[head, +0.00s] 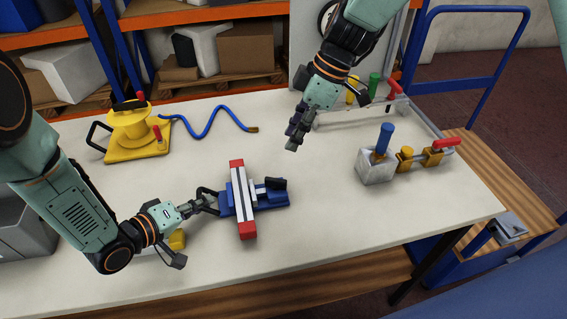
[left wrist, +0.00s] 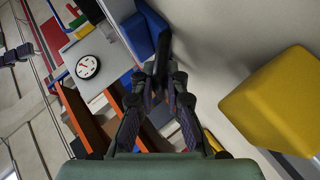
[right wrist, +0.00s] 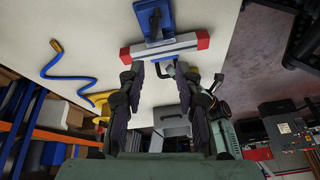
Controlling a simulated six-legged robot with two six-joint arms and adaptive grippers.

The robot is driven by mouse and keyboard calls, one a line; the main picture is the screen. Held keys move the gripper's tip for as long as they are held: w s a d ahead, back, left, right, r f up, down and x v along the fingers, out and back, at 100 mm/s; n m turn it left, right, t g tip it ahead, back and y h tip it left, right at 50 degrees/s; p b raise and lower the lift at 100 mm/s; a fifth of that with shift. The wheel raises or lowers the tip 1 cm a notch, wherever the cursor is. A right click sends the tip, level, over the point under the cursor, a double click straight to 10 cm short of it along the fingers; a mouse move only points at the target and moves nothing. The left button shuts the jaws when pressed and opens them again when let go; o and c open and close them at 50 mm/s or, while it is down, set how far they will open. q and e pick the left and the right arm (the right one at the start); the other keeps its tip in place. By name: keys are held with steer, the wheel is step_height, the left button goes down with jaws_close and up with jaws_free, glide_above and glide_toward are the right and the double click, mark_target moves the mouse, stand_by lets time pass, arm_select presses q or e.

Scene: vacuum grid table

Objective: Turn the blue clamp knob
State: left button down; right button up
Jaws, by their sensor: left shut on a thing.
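The blue clamp device (head: 278,198) lies on the table with a red-ended white bar (head: 243,205) across it and a black knob on its right end. My left gripper (head: 205,203) is shut on the black handle at its left end; in the left wrist view the dark handle (left wrist: 162,50) is between the fingers. An upright blue cylinder (head: 384,138) stands on a grey block (head: 375,168) at the right; which blue part is the named knob, I cannot tell. My right gripper (head: 293,140) is open and empty above the table, behind the device.
A yellow suction unit (head: 135,130) with a blue hose (head: 215,118) stands back left. Yellow clamps with a red lever (head: 446,143) are right of the grey block. A yellow block (left wrist: 275,100) is near my left gripper.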

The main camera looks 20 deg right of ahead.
mark_target(277, 179)
steer(key=a+f, duration=0.1)
steer(key=f, duration=0.3)
steer(key=a+f+m+t, duration=0.1)
steer(key=f, duration=0.3)
steer(key=a+f+m, duration=0.1)
steer(key=f, duration=0.4)
steer(key=shift+w+a+t+h, duration=0.25)
steer(key=shift+a+t+h, duration=0.05)
steer(key=shift+t+h, duration=0.1)
jaws_close()
